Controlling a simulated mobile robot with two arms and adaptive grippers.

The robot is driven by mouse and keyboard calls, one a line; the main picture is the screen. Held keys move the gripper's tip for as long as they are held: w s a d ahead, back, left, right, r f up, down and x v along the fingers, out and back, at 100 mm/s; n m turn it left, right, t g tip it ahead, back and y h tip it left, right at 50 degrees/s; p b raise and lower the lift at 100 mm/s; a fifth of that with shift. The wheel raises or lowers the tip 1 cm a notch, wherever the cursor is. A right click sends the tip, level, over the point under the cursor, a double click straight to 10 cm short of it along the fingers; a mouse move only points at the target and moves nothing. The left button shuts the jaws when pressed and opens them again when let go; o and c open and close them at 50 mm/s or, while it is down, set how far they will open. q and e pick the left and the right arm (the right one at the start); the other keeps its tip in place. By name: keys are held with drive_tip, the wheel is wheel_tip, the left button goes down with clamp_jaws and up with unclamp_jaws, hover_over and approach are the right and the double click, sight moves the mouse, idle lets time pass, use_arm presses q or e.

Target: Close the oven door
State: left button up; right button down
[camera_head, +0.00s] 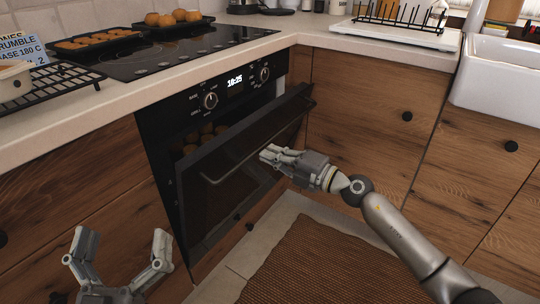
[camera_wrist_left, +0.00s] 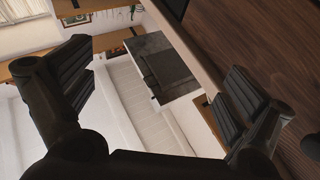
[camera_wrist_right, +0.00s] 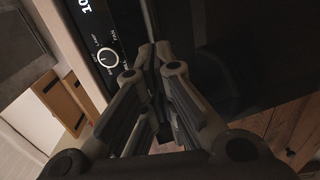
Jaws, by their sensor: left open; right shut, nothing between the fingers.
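The black oven door (camera_head: 238,170) stands partly open, tilted out from the oven (camera_head: 215,95) with its top edge away from the front. Round food shows inside through the gap. The bar handle (camera_head: 225,176) runs along the door's outer face. My right gripper (camera_head: 268,154) is shut and empty, with its fingertips at the door's outer face near the handle; whether they touch is not clear. In the right wrist view its fingers (camera_wrist_right: 155,60) lie close together before the dark door. My left gripper (camera_head: 121,245) is open and empty, low at the left, apart from the door.
Wooden cabinets (camera_head: 365,110) flank the oven, the right one close to the door's far end. A hob (camera_head: 160,50) with trays is on the counter above. A brown mat (camera_head: 310,262) lies on the floor in front. A white sink (camera_head: 498,85) is at the right.

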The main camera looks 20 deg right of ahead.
use_arm(q)
drive_tip(key=shift+s+r+t, duration=0.25)
drive_tip(key=shift+r+t, duration=0.05)
drive_tip(key=shift+r, duration=0.2)
use_arm(e)
drive_tip(key=shift+w+a, duration=0.3)
drive_tip(key=shift+w, duration=0.1)
